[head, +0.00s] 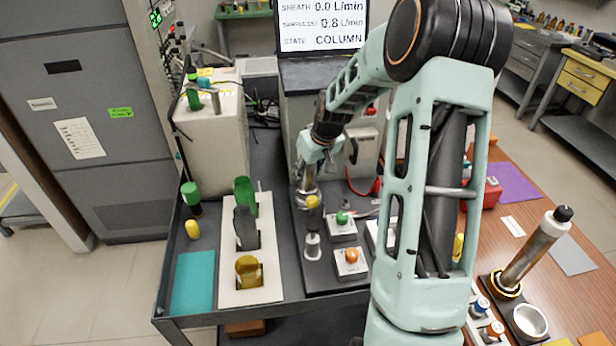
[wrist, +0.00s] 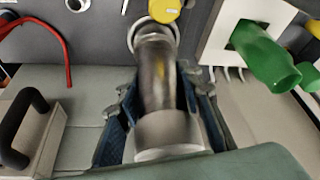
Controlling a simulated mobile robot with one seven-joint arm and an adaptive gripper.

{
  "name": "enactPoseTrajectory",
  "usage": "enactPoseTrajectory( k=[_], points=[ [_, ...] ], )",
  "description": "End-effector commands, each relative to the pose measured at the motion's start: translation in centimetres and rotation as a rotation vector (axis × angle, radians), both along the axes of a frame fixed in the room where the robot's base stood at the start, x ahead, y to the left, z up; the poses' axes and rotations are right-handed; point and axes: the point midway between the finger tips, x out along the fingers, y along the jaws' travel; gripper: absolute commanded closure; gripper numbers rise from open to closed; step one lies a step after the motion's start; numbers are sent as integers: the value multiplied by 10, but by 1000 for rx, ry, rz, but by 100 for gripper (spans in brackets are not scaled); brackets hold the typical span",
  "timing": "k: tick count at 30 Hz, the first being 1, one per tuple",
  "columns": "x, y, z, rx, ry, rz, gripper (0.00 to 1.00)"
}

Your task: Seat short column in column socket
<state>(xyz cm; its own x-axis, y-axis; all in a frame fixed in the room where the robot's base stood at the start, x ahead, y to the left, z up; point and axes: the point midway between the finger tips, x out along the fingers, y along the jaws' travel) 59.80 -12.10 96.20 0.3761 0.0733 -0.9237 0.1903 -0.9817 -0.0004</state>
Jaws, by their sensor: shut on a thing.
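The short column (wrist: 158,85) is a grey metal cylinder with a lighter collar at its near end. In the wrist view it lies between the fingers of my gripper (wrist: 158,110), which is shut on it. Its far end overlaps a pale ring (wrist: 134,36), which may be the column socket; I cannot tell whether the column is inside it or only in front. In the head view my gripper (head: 307,188) is over the dark bench plate, close above a yellow-topped part (head: 312,201). The column is small and partly hidden there.
A white rack (head: 231,282) with green, dark and amber holders stands left of the plate. Buttons, one green (head: 342,217) and one orange (head: 351,256), sit right of my gripper. A taller metal column (head: 537,246) stands on the wooden table (head: 578,296) at right. A red cable (wrist: 62,45) curves nearby.

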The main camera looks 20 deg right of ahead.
Motion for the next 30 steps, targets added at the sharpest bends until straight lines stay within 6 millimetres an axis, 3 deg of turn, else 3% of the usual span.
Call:
enactPoseTrajectory(
  k=[4,15,16,18,21,30],
  points=[
    [2,0,-16,-1,-4,1,100],
    [2,0,-21,-1,-5,0,100],
    [0,0,-22,0,-1,0,64],
    [0,0,-22,0,0,0,56],
    [0,0,-22,0,0,0,49],
    [0,0,-19,0,0,0,49]
  ],
)
